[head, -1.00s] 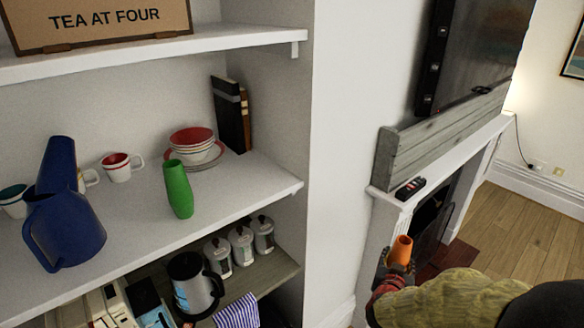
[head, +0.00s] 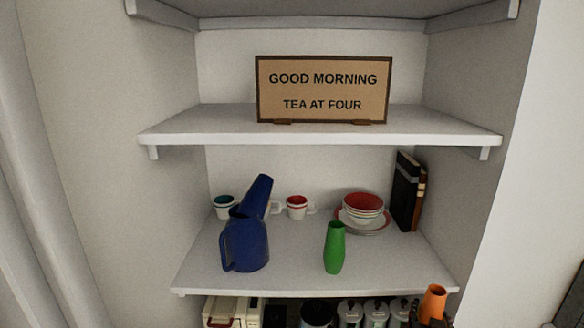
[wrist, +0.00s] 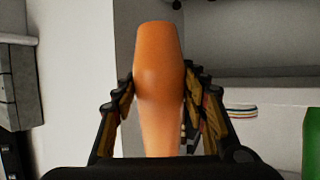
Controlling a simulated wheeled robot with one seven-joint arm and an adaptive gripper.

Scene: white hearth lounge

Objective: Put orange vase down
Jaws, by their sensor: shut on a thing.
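The orange vase (head: 433,303) is at the lower right of the head view, in front of the shelf's right end. In the wrist view the orange vase (wrist: 158,75) stands between the fingers of my gripper (wrist: 160,108), which is shut on it. In the head view my gripper (head: 430,321) shows only in part at the bottom edge. The vase is held away from the shelves; its lower part is hidden by the gripper.
The middle shelf (head: 290,275) holds a green vase (head: 334,248), a blue jug (head: 245,245), a tilted blue vase (head: 257,196), cups, stacked bowls (head: 363,207) and books (head: 406,190). Bare shelf lies right of the green vase. A sign (head: 323,90) stands above; canisters (head: 350,313) are below.

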